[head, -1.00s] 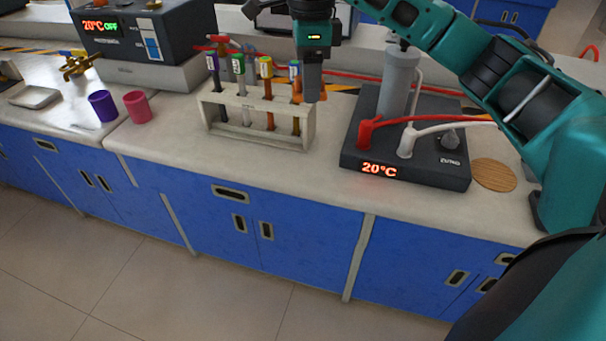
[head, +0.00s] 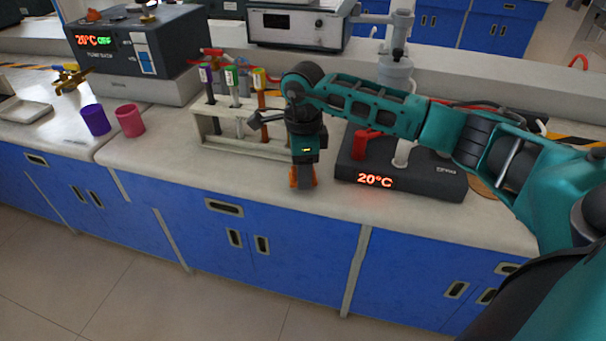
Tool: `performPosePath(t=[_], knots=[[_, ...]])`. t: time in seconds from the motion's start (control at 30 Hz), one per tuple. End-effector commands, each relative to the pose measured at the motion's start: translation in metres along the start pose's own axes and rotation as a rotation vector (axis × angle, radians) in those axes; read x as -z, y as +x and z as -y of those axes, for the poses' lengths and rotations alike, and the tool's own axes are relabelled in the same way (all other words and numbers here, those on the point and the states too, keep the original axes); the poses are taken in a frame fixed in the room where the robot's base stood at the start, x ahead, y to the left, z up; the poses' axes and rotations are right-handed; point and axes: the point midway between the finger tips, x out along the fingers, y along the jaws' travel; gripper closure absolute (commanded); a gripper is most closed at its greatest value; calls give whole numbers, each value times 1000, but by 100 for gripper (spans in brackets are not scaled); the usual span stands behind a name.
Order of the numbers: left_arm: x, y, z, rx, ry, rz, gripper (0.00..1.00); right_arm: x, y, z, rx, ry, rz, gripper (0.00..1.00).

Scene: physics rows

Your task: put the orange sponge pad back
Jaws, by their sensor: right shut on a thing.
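My right gripper (head: 305,183) points down, shut on the orange sponge pad (head: 293,178). The grey front finger covers the pad's middle, and orange shows on both sides of it. They are near the front edge of the bench top (head: 258,178), between the test tube rack and the hotplate. I cannot tell whether the pad touches the bench. My left gripper is out of view.
The white tube rack (head: 210,133) with several tubes stands left of the gripper. The black hotplate (head: 425,181) reading 20°C is on the right, partly behind my arm. Purple (head: 95,119) and pink (head: 130,120) cups stand at left. Bench is clear between cups and rack.

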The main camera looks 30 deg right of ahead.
Motion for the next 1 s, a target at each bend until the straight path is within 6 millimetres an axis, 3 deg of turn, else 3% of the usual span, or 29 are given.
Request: performPosePath(t=[0.1, 0.47, 0.5, 0.7, 1.0], knots=[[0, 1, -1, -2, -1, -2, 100, 0, 14, 0, -1, 0, 0, 81], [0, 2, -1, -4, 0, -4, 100, 0, 19, 0, 0, -1, 0, 81], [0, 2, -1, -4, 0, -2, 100, 0, 18, 0, 0, 0, 0, 54], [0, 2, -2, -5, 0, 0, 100, 0, 17, 0, 0, 0, 0, 34], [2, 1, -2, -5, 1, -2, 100, 0, 15, 0, 0, 0, 0, 31]])
